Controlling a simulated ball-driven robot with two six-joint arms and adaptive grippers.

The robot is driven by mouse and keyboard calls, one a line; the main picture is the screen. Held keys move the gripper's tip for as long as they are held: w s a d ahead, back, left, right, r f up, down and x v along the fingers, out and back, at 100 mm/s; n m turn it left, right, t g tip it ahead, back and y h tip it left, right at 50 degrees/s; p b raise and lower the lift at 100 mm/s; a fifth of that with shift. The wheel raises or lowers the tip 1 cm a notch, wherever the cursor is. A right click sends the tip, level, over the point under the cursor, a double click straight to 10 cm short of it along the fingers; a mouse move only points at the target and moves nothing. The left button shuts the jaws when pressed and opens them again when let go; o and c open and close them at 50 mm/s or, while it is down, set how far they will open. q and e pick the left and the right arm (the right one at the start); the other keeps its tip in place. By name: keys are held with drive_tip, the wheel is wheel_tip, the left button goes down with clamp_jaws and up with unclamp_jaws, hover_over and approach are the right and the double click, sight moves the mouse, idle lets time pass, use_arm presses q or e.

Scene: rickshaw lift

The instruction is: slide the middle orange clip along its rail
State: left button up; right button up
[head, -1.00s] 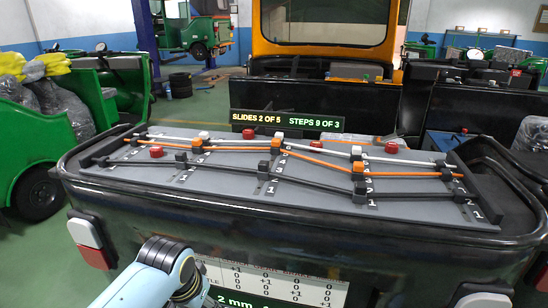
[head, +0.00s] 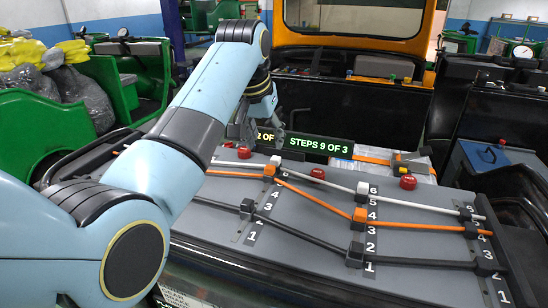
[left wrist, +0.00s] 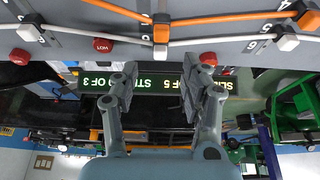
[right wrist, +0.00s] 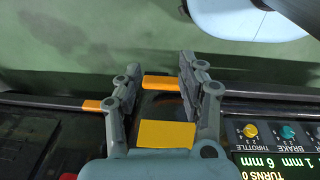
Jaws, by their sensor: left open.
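The middle orange clip (head: 269,170) sits on the middle numbered rail, on the orange hose, close to a white clip (head: 275,160). In the left wrist view, upside down, the orange clip (left wrist: 160,28) is at the top centre. My left gripper (head: 258,135) is open and empty at the back edge of the grey panel (head: 310,220), beyond the clip and apart from it. Its open fingers (left wrist: 162,78) show in front of the display in its wrist view. My right gripper (right wrist: 155,80) is open, seen only in its wrist view, away from the clips.
Another orange clip (head: 360,214) and black clips (head: 355,252) hold hoses nearby. Red knobs (head: 408,182) stand at the back. My left arm hides the panel's left part.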

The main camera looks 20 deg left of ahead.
sight(270, 167)
use_arm(q)
drive_tip(key=x, duration=0.6)
drive_tip(key=shift+s+a+f, duration=0.1)
drive_tip(key=shift+s, duration=0.3)
drive_tip(key=x, duration=0.3)
drive_tip(key=shift+w+f, duration=0.1)
drive_tip(key=shift+f, duration=0.15)
drive_tip(key=c, duration=0.9)
clamp_jaws()
use_arm(e)
drive_tip(key=s, duration=0.3)
drive_tip(key=shift+a+r, duration=0.1)
drive_tip(key=shift+a, duration=0.1)
drive_tip(key=shift+w+d, duration=0.1)
drive_tip(key=shift+w, duration=0.1)
